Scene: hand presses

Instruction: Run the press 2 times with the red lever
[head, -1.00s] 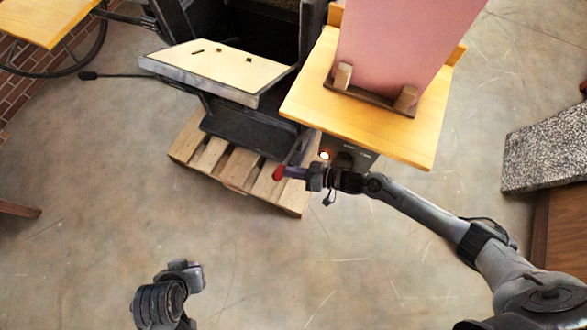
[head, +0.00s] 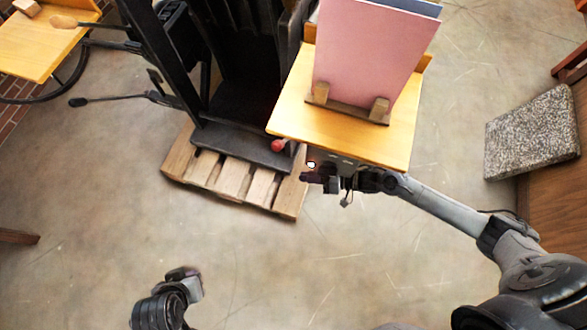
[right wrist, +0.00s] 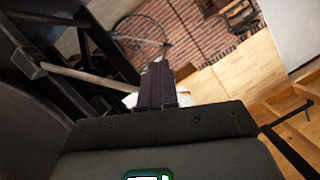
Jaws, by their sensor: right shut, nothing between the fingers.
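The black press (head: 240,60) stands on a wooden pallet (head: 232,178) in the head view. The red knob of its lever (head: 278,146) shows at the press's right side, by the left edge of the yellow side table; most of the lever's shaft is hidden. My right gripper (head: 306,177) is shut and empty, a little below and right of the red knob and apart from it. Its closed fingers (right wrist: 157,85) also show in the right wrist view. My left gripper (head: 184,273) is low at the left over bare floor, away from the press; its jaws are unclear.
The yellow side table (head: 340,135) holds a pink board (head: 365,45) in a wooden stand, just above my right gripper. A small lit lamp (head: 311,164) shows under its edge. A black-knobbed rod (head: 77,102) sticks out left of the press. A speckled stone slab (head: 530,133) lies at right.

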